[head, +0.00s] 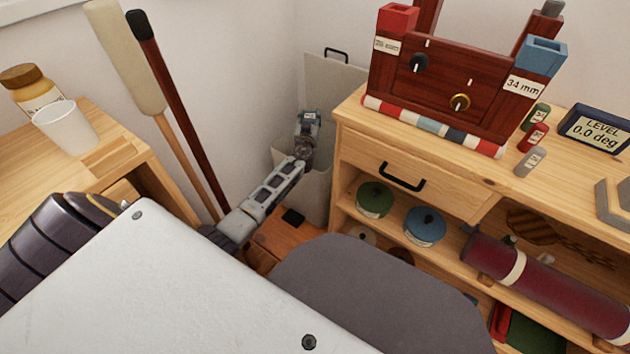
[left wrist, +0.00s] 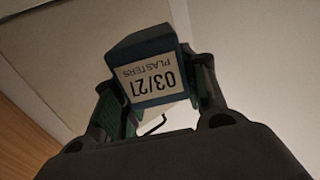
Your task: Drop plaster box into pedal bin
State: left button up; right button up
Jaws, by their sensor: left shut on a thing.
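My left gripper (head: 309,126) reaches in from the left and is shut on the plaster box (head: 310,117). The left wrist view shows the box (left wrist: 150,72) between the two fingers of the gripper (left wrist: 158,95). It is dark blue-green with a white label reading "PLASTERS" and "03/27", upside down there. The pedal bin (head: 316,195) is cream, in the corner left of the cabinet. Its lid (head: 335,85) stands raised behind, and its black pedal (head: 293,217) shows at the front. The gripper and box are above the bin, partly hiding its opening. My right gripper is not in view.
A wooden cabinet (head: 345,150) stands close to the bin's right, with a dark red device (head: 435,75) on top. A cream-headed bat (head: 130,55) and a dark red pole (head: 175,100) lean against the wall at left. A white cup (head: 66,127) stands on the left table.

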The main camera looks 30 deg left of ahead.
pick_arm(q)
jog(key=shift+f+b, duration=0.8)
jog(key=shift+f, duration=1.15)
jog(key=o, duration=1.1)
jog(key=shift+r, duration=0.1)
jog(key=shift+r, duration=4.9)
